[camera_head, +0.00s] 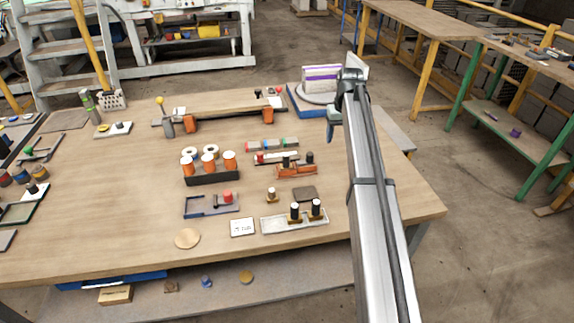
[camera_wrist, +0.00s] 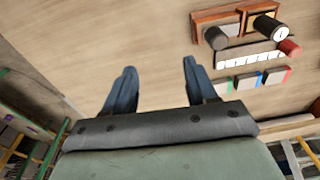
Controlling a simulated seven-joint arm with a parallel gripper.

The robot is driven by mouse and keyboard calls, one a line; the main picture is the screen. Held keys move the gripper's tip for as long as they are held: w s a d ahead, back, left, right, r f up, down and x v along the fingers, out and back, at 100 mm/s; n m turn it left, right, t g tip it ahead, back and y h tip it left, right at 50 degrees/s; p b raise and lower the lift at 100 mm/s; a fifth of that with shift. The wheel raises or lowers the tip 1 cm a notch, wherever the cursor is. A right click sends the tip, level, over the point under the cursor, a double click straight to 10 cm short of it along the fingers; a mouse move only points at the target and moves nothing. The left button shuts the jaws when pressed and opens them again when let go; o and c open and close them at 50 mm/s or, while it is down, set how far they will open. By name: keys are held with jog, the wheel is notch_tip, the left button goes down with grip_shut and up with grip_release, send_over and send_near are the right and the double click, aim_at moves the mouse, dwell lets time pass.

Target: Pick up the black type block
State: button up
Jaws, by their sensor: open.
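Several dark pieces could be the black type block; I cannot tell which one is. The tray also shows at the upper right of the wrist view, with the dark cylinder (camera_wrist: 215,38) and a white-topped black piece (camera_wrist: 280,33). Two white-topped black pieces (camera_head: 295,211) stand in a pale tray (camera_head: 268,225). My gripper (camera_wrist: 160,85) is open and empty above bare wood, to the side of the orange-brown tray.
A black rack of orange-and-white cylinders (camera_head: 211,176) stands to the left.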

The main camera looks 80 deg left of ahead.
aim_at(286, 154)
jog(key=s+a+r+n+h, duration=0.1)
jog(key=s+r, duration=0.2)
jog(key=s, duration=0.6)
jog(key=s+a+r+n, duration=0.1)
jog(key=s+r+n, duration=0.15)
jog(key=s, duration=0.55)
jog(key=shift+m, duration=0.35)
jog(key=f, duration=0.8)
jog(key=shift+s+a+f, duration=0.15)
jog(key=shift+s+f, duration=0.1)
jog(key=shift+d+f, duration=0.15)
jog(key=shift+f, duration=1.15)
jog(key=shift+d+f, duration=0.1)
jog(key=shift+f, duration=1.2)
grip_shut()
